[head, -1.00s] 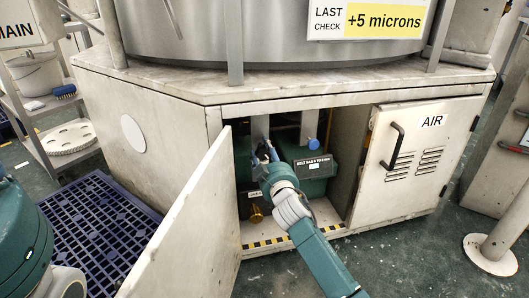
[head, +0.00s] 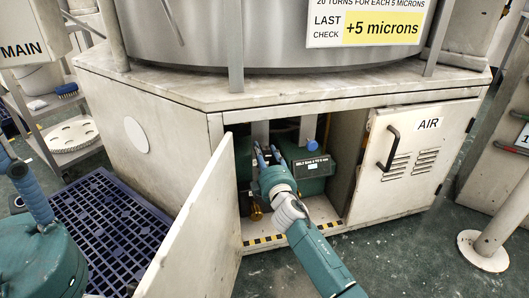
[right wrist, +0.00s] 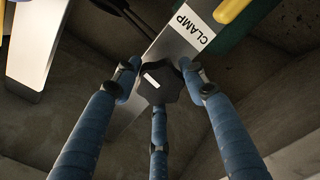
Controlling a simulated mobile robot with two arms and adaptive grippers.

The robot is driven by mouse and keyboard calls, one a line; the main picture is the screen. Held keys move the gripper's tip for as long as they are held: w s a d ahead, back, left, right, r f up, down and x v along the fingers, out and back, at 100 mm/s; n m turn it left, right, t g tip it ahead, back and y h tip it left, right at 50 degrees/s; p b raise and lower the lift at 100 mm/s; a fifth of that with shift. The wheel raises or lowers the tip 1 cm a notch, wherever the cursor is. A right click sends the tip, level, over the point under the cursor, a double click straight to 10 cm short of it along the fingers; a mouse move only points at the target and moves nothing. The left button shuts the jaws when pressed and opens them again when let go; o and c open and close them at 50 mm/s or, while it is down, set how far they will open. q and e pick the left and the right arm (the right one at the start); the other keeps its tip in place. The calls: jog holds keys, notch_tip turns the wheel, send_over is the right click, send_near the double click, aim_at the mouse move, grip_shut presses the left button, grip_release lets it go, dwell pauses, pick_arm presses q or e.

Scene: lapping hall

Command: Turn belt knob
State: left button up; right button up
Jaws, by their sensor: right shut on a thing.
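My right gripper (head: 268,154) reaches into the open bay under the big round machine. In the right wrist view its blue fingers (right wrist: 158,95) are shut around a dark lobed knob (right wrist: 160,82) with a white mark. The knob sits at a grey bar (right wrist: 172,45) labelled CLAMP. In the head view the gripper hides this knob. A blue knob (head: 311,146) stands to the right, above a dark plate (head: 312,166) whose small text seems to begin with BELT. Part of my left gripper (head: 30,195) shows at the left edge; its jaws are not clear.
An open cabinet door (head: 190,225) stands left of my right arm. The closed AIR door (head: 415,160) is to the right. A striped sill (head: 265,240) edges the bay. A purple grating (head: 105,230) lies at left. A sign (head: 370,22) reads +5 microns.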

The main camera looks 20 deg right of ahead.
jog(key=n, duration=0.3)
jog(key=a+n, duration=0.1)
jog(key=shift+r+n+p, duration=0.25)
jog(key=shift+n+p, duration=0.1)
jog(key=shift+n, duration=0.05)
jog(key=shift+a+f+n, duration=0.1)
jog(key=shift+f+n, duration=0.15)
jog(key=shift+n, duration=1.15)
jog(key=shift+f, duration=0.1)
jog(key=o, duration=1.2)
jog(key=shift+a+f, duration=0.1)
jog(key=shift+a, duration=0.05)
jog(key=shift+c, duration=0.2)
jog(key=shift+d, duration=0.25)
